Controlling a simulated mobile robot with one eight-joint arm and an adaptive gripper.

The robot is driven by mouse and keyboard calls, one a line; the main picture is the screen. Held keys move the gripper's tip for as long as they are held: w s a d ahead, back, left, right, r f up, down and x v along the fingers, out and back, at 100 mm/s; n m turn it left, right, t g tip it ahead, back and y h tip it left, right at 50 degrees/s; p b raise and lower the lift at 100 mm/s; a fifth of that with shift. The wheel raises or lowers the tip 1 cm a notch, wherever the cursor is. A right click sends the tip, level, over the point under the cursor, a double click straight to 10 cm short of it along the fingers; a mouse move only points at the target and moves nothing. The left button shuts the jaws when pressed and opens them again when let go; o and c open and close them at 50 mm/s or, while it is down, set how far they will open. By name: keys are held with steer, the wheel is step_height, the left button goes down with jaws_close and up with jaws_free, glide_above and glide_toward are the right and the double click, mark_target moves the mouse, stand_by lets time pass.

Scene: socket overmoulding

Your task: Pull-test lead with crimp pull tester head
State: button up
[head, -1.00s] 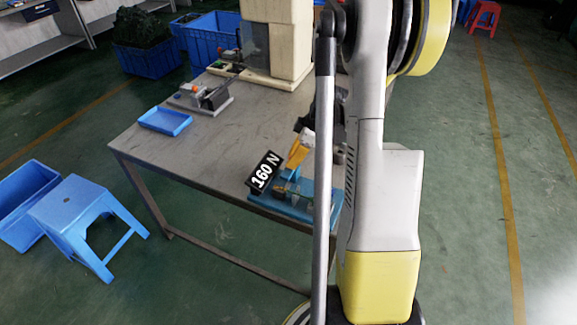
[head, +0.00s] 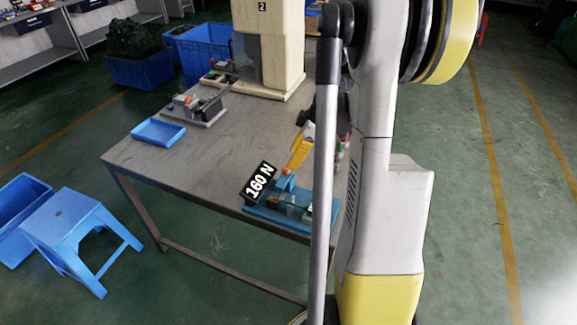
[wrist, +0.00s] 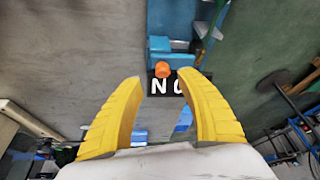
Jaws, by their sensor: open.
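In the wrist view my gripper (wrist: 163,80) is open and empty. The orange knob (wrist: 162,69) shows between and beyond the fingertips, beside the display (wrist: 167,84). A thin yellow-green strip on the base may be the lead; my arm's tube hides part of that side.
A blue tray (head: 158,132) and a grey fixture (head: 205,113) with an orange knob lie on the table (head: 180,164). A cream machine (head: 270,60) stands behind. A blue stool (head: 68,222) is on the floor at left. The table middle is clear.

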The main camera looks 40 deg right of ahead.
steer(key=v, duration=0.6)
steer(key=shift+r, duration=0.1)
stand_by(0.3)
steer(key=s+a+r+m+t+h, duration=0.15)
steer(key=a+r, duration=0.25)
steer(key=a, duration=0.8)
steer(key=s+a+r+m+h, duration=0.1)
steer(key=a+r+m, duration=0.25)
steer(key=a, duration=0.85)
steer(key=s+a+m+t, duration=0.2)
steer(key=s+a, duration=0.4)
steer(key=a, duration=0.2)
steer(key=shift+a, duration=0.3)
steer(key=shift+w+f, duration=0.1)
